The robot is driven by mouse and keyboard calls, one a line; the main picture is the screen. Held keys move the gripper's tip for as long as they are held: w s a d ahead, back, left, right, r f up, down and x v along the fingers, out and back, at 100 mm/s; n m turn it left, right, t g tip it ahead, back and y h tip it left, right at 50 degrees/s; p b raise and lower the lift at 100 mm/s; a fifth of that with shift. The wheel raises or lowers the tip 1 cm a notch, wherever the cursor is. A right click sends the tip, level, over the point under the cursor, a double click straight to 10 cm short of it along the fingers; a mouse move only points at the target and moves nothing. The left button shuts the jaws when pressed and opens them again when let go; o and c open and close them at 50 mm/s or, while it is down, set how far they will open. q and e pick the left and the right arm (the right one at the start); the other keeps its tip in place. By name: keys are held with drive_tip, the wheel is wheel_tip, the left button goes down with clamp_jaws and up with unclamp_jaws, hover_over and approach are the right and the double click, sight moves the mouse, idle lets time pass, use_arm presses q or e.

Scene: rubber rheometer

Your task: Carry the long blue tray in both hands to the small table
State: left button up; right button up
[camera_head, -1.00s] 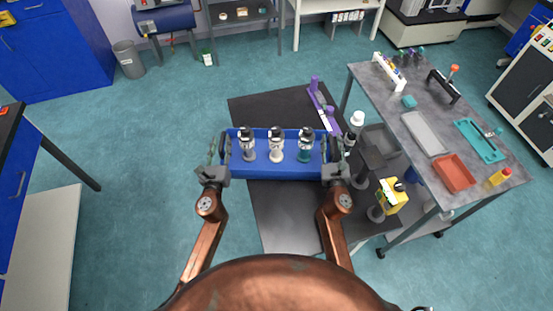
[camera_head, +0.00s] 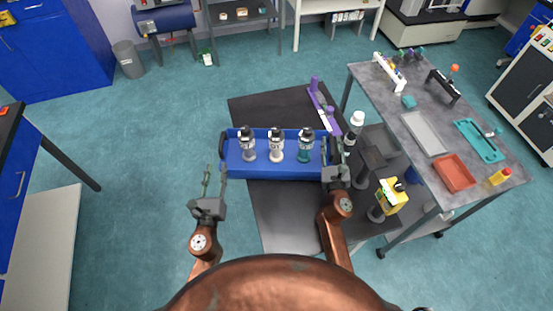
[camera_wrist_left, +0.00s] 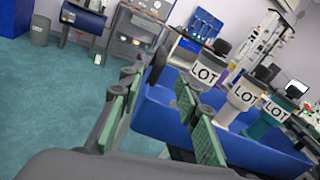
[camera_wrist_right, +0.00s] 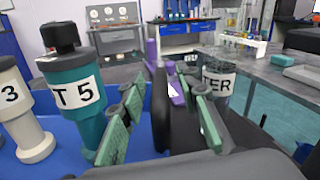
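The long blue tray (camera_head: 275,171) lies level over a dark, low table-like surface (camera_head: 285,215) in the head view. It carries three lidded bottles: grey (camera_head: 248,146), cream (camera_head: 276,146) and teal (camera_head: 305,146). Each tray end has a dark handle. My left gripper (camera_head: 214,178) is open and empty, apart from the tray at its near left corner; the left wrist view shows its spread fingers (camera_wrist_left: 155,108). My right gripper (camera_head: 335,163) is at the right handle. In the right wrist view its fingers stand apart with the black handle (camera_wrist_right: 160,112) between them.
A grey bench (camera_head: 400,100) on the right holds a grey tray (camera_head: 424,132), a red tray (camera_head: 454,173) and a teal tray (camera_head: 478,141). The floor to the left is clear.

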drive_tip(key=s, duration=1.1)
drive_tip(key=shift+a, duration=0.25)
